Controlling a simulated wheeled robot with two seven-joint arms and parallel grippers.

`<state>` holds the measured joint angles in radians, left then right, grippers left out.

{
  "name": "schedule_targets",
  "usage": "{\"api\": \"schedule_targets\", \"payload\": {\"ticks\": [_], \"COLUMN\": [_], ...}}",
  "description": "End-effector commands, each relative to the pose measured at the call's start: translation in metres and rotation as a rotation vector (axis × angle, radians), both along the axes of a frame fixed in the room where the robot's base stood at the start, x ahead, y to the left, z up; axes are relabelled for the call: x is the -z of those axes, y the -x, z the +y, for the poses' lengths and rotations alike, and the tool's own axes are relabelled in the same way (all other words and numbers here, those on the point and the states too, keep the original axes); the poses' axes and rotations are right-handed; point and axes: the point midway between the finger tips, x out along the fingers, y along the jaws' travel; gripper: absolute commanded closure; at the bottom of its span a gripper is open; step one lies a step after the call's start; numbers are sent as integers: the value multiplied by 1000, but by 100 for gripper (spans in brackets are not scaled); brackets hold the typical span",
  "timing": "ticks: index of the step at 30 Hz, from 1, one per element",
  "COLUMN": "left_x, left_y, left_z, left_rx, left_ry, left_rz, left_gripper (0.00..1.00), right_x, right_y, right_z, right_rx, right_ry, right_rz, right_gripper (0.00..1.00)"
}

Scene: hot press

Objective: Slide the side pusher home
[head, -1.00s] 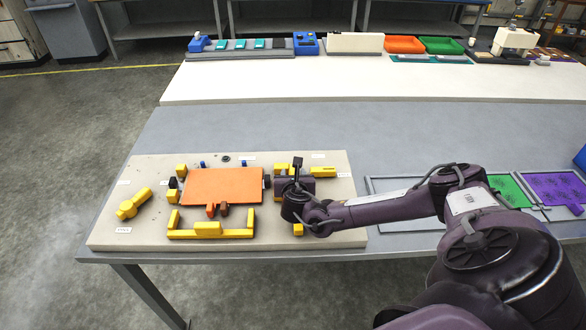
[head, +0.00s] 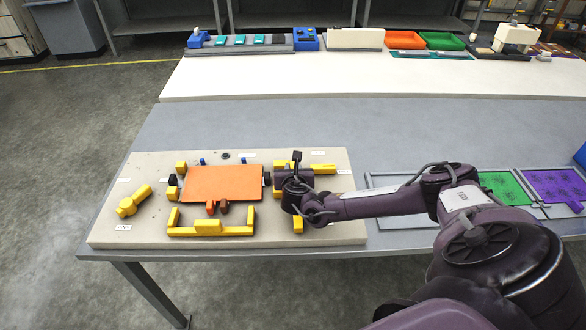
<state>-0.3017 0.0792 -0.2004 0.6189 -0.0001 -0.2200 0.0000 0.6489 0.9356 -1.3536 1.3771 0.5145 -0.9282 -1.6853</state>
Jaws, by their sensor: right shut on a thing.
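An orange plate (head: 221,183) lies flat on the pale board (head: 118,223) on the grey table. To its right is the side pusher, with a dark tip (head: 267,178) beside the plate's right edge and yellow parts (head: 323,169) behind it. My right gripper (head: 295,184) is over the pusher, reaching in from the right, and is shut on it. Its fingertips and the part they hold are mostly hidden by the hand. I cannot tell whether the dark tip touches the plate. My left gripper is not in view.
A yellow U-shaped piece (head: 209,229) stands in front of the plate, with a yellow lever (head: 133,201) at left. Yellow blocks and dark stops sit along the plate's left side. Green (head: 500,187) and purple (head: 554,187) panels lie at right. The table behind the board is clear.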

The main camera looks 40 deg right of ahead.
Motion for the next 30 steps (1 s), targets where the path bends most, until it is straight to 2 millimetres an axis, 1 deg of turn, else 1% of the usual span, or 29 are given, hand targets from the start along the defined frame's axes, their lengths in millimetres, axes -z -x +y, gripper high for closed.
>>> {"api": "schedule_targets", "payload": {"ticks": [4,10,13,22,23,24,27,28,30], "left_x": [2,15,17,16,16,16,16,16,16], "left_y": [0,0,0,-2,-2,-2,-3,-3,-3], "left_z": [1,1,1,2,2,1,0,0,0], "left_rx": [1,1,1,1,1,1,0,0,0], "left_ry": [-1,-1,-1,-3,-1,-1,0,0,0], "left_rz": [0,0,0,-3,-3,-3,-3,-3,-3], "left_gripper": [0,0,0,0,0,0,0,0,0], "right_x": [1,3,2,0,0,0,0,0,0], "right_y": [-3,-24,-31,-33,-33,-33,-32,-32,-32], "right_z": [4,34,43,47,47,47,46,46,45], "right_rx": [0,-2,-3,-4,-4,-4,-3,-3,-2], "right_ry": [-2,-6,-4,-5,-5,-5,-5,-4,-4], "right_rz": [-1,-3,-2,-1,-1,-1,-1,0,0], "right_gripper": [100,100,100,100,79,74,60,58,58]}}
